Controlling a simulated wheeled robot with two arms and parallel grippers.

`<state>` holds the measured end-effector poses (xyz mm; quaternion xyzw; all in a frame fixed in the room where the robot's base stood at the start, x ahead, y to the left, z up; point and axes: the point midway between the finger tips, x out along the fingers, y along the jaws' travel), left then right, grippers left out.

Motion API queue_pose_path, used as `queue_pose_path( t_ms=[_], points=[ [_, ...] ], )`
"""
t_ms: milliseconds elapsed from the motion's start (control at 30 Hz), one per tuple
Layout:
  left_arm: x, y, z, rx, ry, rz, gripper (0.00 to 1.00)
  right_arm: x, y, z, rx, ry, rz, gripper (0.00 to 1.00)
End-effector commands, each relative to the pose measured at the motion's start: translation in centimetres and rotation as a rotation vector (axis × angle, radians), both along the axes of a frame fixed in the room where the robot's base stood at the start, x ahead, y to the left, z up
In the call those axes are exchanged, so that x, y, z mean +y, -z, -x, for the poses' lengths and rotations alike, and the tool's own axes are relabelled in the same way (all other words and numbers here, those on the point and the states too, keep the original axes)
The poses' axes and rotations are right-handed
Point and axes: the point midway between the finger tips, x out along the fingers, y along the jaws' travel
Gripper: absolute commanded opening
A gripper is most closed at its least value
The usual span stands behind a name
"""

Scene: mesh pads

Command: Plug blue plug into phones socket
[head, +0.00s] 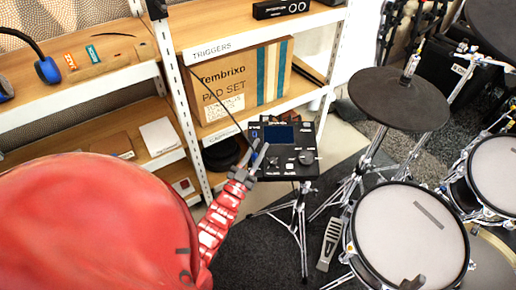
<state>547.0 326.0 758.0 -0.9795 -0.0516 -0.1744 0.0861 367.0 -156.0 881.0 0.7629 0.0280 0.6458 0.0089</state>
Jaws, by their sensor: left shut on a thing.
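The black drum module (284,168), with a lit screen and several knobs, stands on a stand in the middle of the head view. My left gripper (258,150) is at the module's left edge, its fingers overlapping that side in the picture. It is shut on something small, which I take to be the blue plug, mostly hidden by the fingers. A thin dark cable (211,94) runs from the upper left down towards the gripper. I cannot make out the phones socket, or whether the plug touches the module. My right gripper is not in view.
A white-framed shelf (195,150) with a cardboard pad-set box (225,90) stands behind and left of the module. Blue-padded headphones (47,69) lie on the left shelf. A cymbal pad (398,98) and mesh drum pads (405,235) crowd the right.

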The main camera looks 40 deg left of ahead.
Motion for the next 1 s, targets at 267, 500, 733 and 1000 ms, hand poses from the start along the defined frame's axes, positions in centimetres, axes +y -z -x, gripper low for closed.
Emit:
queue_pose_path(
  t_ms=[267, 500, 733, 1000],
  points=[
    [0.1, 0.8, -0.2, 0.001, 0.0, 0.0, 0.0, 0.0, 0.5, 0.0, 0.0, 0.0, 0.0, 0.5],
    [0.3, 1.4, -0.3, 0.002, -0.001, 0.001, 0.0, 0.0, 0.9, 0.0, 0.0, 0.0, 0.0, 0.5],
    [0.4, 2.0, -0.5, 0.002, -0.001, 0.001, 0.0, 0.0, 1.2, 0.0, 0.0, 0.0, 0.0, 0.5],
    [0.5, 2.6, -0.7, 0.002, -0.001, 0.001, 0.0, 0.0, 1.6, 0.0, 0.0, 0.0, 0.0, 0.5]
  ],
)
